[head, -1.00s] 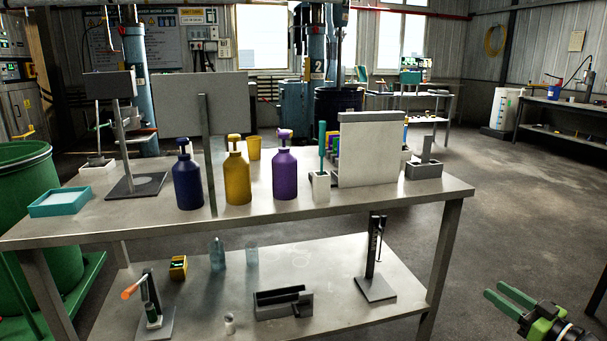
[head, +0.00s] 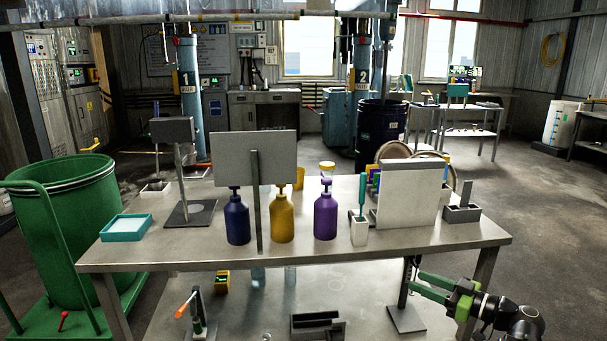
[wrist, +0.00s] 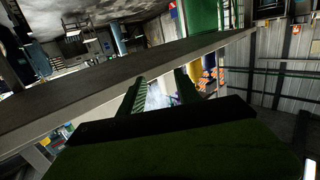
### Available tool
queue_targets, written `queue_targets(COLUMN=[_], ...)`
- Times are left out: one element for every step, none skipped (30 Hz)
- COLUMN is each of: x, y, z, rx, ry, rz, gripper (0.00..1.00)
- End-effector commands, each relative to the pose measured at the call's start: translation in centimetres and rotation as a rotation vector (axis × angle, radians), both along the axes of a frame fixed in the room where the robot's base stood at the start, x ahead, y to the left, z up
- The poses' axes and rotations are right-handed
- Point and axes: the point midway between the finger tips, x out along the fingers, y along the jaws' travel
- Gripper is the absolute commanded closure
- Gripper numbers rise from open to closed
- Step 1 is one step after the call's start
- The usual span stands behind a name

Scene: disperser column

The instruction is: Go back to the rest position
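My gripper (head: 431,287) is at the lower right of the head view, in front of the right end of the steel table (head: 190,256). Its two green fingers point left and stand apart with nothing between them. In the wrist view my gripper (wrist: 163,95) also shows its two fingers apart and empty, with a long grey table edge (wrist: 90,92) crossing behind them. The arm's base is hidden below the picture.
On the tabletop stand blue (head: 237,220), yellow (head: 282,220) and purple (head: 325,217) pump bottles, a white panel (head: 408,195) and a teal tray (head: 126,228). A green drum (head: 65,235) stands left.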

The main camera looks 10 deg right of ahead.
Motion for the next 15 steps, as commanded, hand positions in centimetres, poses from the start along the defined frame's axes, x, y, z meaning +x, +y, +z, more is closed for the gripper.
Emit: queue_targets(x=[2.3, 3.4, 4.6, 5.4, 6.0, 6.7, 7.0, 7.2, 7.2, 7.1, 6.9, 6.5, 6.2, 5.8, 5.3], y=[4.3, 6.7, 9.9, 12.5, 15.0, 18.4, 21.0, 23.5, 26.5, 28.6, 30.4, 32.6, 34.0, 35.2, 36.7], z=[3.7, 4.4, 5.2, 5.7, 6.2, 6.9, 7.2, 7.5, 7.8, 7.9, 8.0, 8.0, 7.9, 7.9, 7.9], rx=[-0.021, -0.034, -0.052, -0.065, -0.079, -0.1, -0.118, -0.136, -0.165, -0.186, -0.209, -0.241, -0.265, -0.289, -0.323], ry=[0.032, 0.057, 0.097, 0.131, 0.17, 0.229, 0.277, 0.328, 0.397, 0.45, 0.503, 0.572, 0.623, 0.673, 0.737], rz=[0.084, 0.13, 0.191, 0.236, 0.281, 0.34, 0.382, 0.419, 0.463, 0.49, 0.512, 0.533, 0.543, 0.549, 0.55], gripper=[0.6, 0.6, 0.6, 0.6, 0.6, 0.6, 0.6, 0.6, 0.6, 0.6, 0.6, 0.6, 0.6, 0.6, 0.6])
